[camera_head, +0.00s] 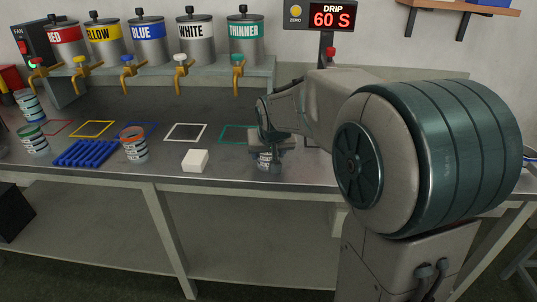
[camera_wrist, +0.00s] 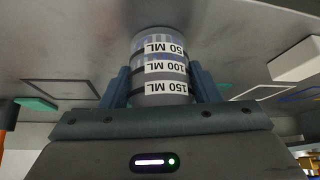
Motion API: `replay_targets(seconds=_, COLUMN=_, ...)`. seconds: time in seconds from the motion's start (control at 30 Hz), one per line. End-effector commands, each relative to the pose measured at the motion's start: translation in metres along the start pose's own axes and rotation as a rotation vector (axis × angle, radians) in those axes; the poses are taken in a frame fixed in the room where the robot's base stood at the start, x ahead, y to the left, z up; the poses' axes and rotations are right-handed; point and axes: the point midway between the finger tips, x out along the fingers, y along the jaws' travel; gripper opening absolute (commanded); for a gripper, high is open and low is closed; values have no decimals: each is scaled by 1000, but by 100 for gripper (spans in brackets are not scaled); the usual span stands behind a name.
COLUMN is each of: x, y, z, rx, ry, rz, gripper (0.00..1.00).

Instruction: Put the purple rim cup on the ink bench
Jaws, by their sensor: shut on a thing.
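My gripper (camera_head: 268,146) is shut on a clear cup (camera_head: 264,160) low at the front part of the grey ink bench (camera_head: 225,170), in front of the teal outlined square. In the wrist view the cup (camera_wrist: 165,68) is upside down in the picture, between both fingers (camera_wrist: 163,88), with 50, 100 and 150 ML labels. Its rim colour is hidden, so I cannot tell if it is purple. I cannot tell whether its base touches the bench.
A white block (camera_head: 195,161) lies left of my gripper. A red-orange rim cup (camera_head: 134,150), a blue rack (camera_head: 84,154) and a green rim cup (camera_head: 33,146) stand farther left. Ink tanks with taps (camera_head: 146,45) line the back shelf. Coloured outlines mark the bench.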

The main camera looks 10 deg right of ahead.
Motion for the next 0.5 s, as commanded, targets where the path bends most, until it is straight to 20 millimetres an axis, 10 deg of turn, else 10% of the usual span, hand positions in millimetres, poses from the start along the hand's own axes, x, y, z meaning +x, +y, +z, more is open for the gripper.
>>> replay_targets(seconds=0.33, x=3, y=0, z=2, rx=0, ry=2, rz=0, gripper=30)
replay_targets(seconds=0.37, x=2, y=0, z=2, rx=0, ry=1, rz=0, gripper=61)
replay_targets(seconds=0.4, x=2, y=0, z=1, rx=0, ry=1, rz=0, gripper=72)
replay_targets(seconds=0.5, x=2, y=0, z=1, rx=0, ry=1, rz=0, gripper=78)
